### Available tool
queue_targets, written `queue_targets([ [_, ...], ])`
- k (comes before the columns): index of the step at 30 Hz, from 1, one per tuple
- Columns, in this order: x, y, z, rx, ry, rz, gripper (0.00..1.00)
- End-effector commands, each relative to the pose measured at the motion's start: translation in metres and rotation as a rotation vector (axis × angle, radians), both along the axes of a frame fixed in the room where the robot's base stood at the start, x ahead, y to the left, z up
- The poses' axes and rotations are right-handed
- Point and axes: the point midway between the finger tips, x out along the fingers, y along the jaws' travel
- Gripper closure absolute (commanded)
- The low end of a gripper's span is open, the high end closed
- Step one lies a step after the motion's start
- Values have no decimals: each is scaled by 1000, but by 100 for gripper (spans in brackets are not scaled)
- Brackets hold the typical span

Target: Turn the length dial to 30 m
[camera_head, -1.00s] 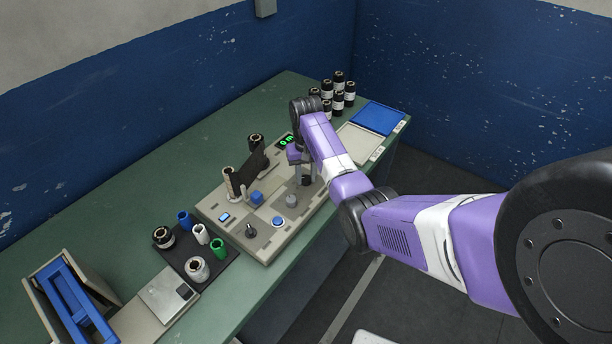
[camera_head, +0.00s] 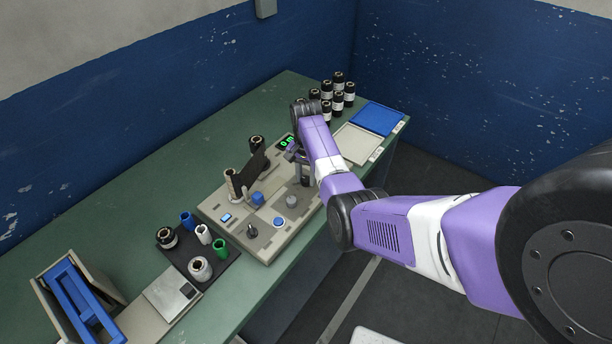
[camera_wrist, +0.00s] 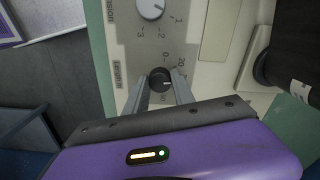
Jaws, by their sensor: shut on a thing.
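The black length dial (camera_wrist: 161,79) sits on the beige panel, beside the label "Length m" and a printed scale with 0 and 20 legible. My gripper (camera_wrist: 161,88) is shut on the dial, one grey finger on each side of it. The dial's pointer is too small to read surely. In the head view my gripper (camera_head: 303,168) reaches down at the right part of the wrapper (camera_head: 268,248), and the arm partly covers that area. The green display (camera_head: 287,142) behind it appears to read 0 m.
The grey tension dial (camera_wrist: 151,8) is close to the length dial. A blue button (camera_head: 279,222), a black lever (camera_head: 251,231) and an upright dark film stand to the left. Several dark rolls (camera_head: 338,90), a blue tray (camera_head: 377,118) and a beige tray (camera_head: 357,143) lie behind.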

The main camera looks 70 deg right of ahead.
Motion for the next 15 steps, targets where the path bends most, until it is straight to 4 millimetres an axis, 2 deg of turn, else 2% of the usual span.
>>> queue_targets([
  [15, 1, -1, 1, -3, -2, -106, 100],
])
